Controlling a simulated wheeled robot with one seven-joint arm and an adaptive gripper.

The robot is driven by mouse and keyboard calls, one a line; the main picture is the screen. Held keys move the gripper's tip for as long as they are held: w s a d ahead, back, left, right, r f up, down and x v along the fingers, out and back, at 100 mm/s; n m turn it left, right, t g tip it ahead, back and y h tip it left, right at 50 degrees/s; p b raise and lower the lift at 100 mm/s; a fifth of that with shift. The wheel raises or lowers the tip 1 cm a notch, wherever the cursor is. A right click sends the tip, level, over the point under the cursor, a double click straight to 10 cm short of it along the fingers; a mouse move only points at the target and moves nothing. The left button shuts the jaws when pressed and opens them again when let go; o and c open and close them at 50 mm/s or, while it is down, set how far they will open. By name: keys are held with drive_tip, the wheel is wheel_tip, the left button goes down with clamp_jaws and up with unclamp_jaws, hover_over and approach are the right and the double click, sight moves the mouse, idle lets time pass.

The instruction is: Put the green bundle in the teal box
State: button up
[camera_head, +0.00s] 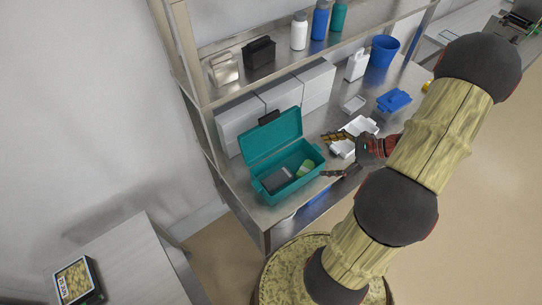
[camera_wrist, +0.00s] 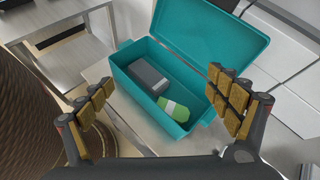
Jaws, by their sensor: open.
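The teal box (camera_head: 264,188) stands open on the metal bench, its lid tipped back; it also fills the middle of the wrist view (camera_wrist: 130,75). The green bundle (camera_head: 305,167) lies inside the box at its right end. In the wrist view the bundle (camera_wrist: 173,108) is green with a pale band and rests on the box floor beside a dark grey block (camera_wrist: 149,76). My gripper (camera_head: 338,154) is open and empty, just to the right of the box. In the wrist view its padded fingers (camera_wrist: 160,107) stand wide apart, with the box beyond them.
White boxes (camera_head: 282,97) line the bench's back. A shelf (camera_head: 285,57) with bottles hangs above. A side table (camera_head: 135,262) is at lower left.

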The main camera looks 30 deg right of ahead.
drive_tip(key=w+a+r+n+g+h, duration=0.15)
drive_tip(key=a+r+n+g, duration=0.45)
drive_tip(key=a+r+n, duration=0.85)
drive_tip(key=s+a+r+n+t+h, duration=0.3)
drive_tip(key=s+a+r+n+h, duration=0.3)
drive_tip(key=a+r+n, duration=0.4)
drive_tip(key=s+a+r, duration=0.1)
drive_tip(key=a, duration=0.1)
drive_tip(key=shift+a+r+n, duration=0.3)
drive_tip(key=shift+r+n, duration=0.05)
drive_tip(key=shift+r, duration=0.05)
drive_tip(key=shift+f+h, duration=0.1)
drive_tip(key=shift+h, duration=0.15)
drive_tip(key=shift+c, duration=0.3)
